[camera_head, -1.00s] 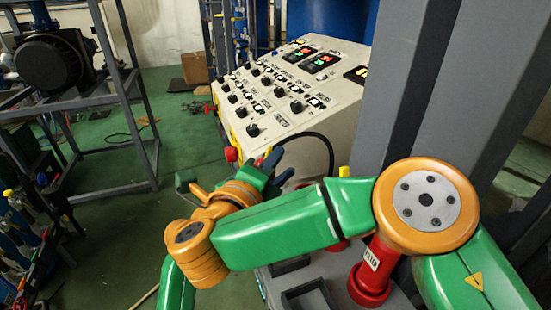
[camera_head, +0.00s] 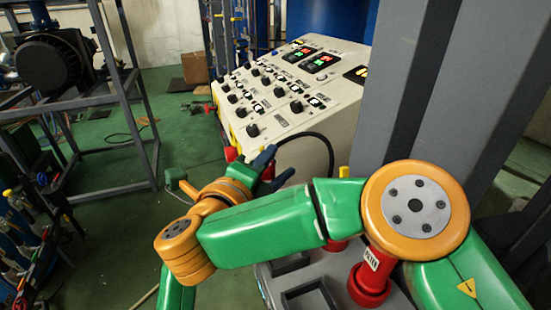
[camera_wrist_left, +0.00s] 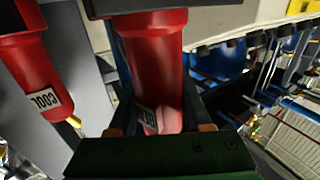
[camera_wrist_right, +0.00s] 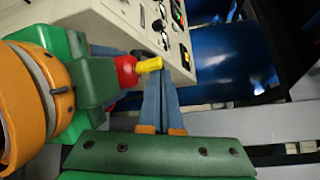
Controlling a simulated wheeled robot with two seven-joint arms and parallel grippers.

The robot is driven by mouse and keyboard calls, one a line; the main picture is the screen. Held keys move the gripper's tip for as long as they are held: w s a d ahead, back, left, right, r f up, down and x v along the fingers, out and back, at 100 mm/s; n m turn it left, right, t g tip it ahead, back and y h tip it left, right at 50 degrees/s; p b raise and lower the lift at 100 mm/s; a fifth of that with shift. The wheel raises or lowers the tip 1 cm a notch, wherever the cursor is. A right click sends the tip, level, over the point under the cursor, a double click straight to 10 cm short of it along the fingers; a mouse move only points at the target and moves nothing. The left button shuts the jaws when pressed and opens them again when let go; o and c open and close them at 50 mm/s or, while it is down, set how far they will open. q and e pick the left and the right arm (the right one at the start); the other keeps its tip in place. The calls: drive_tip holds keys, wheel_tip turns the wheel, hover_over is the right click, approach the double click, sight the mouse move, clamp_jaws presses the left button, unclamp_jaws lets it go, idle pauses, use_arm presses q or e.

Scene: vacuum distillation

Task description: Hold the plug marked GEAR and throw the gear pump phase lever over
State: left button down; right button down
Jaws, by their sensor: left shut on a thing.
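A red plug with a white label that looks like GEAR (camera_wrist_left: 150,60) stands between the fingers of my left gripper (camera_wrist_left: 162,125), which is shut on it. In the head view, blue fingers (camera_head: 270,168) show beside the console with red between them. My right gripper (camera_wrist_right: 160,95) shows in its own wrist view, its two blue fingers close together with nothing between them. A red piece with a yellow tip (camera_wrist_right: 150,65) is just left of those fingers; I cannot tell whether it is the plug. I cannot single out the phase lever.
A sloped console (camera_head: 305,110) with black knobs and lit displays stands behind the fingers. A COOL plug (camera_wrist_left: 30,75) is beside the held one. Another labelled red plug (camera_head: 370,280) stands at lower right in the head view. A grey column (camera_head: 440,90) rises at right.

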drive_tip(key=shift+a+r, duration=0.1)
drive_tip(key=shift+r, duration=0.05)
wheel_tip(320, 180, up, 10)
idle(0.6)
use_arm(q)
drive_tip(key=shift+c, duration=1.3)
unclamp_jaws()
drive_tip(key=v, duration=1.2)
